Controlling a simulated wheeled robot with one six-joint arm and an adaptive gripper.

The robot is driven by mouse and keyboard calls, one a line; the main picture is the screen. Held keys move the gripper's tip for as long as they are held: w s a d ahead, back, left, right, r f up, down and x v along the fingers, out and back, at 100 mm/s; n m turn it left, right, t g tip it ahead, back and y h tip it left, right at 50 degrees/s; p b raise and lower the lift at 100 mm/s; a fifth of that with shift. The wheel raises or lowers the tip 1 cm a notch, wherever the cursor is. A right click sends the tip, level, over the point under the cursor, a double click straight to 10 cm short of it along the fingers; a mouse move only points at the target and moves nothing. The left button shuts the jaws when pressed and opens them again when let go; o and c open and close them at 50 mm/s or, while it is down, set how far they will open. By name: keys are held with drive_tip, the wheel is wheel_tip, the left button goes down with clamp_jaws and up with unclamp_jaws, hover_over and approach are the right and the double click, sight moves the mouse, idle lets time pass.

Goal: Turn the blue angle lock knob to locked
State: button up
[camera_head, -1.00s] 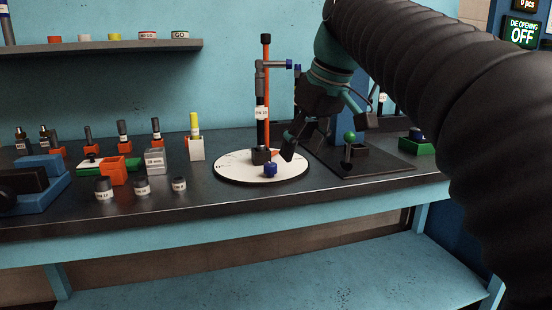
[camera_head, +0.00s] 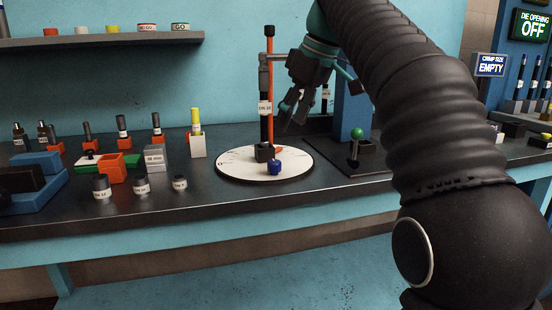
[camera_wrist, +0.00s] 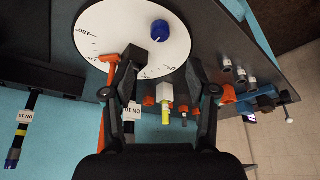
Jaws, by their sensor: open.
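The blue angle lock knob (camera_head: 275,167) stands on the front part of the white round dial plate (camera_head: 235,165), next to a dark block at the foot of an upright post. Its turned position cannot be read. In the wrist view the blue knob (camera_wrist: 160,31) sits on the dial (camera_wrist: 100,30), beyond my fingertips. My gripper (camera_head: 294,104) is open and empty, above and slightly right of the knob, clear of it. In the wrist view my gripper (camera_wrist: 163,62) has its fingers spread.
The upright orange and black post (camera_head: 269,90) stands close left of my gripper. A green-knobbed lever (camera_head: 356,134) stands right of the dial. Several small fittings and capped pieces (camera_head: 141,186) fill the bench left of the dial. The bench front before the dial is clear.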

sight(275, 162)
drive_tip(key=x, duration=1)
drive_tip(key=shift+a+f, duration=0.1)
drive_tip(key=shift+f, duration=0.2)
clamp_jaws()
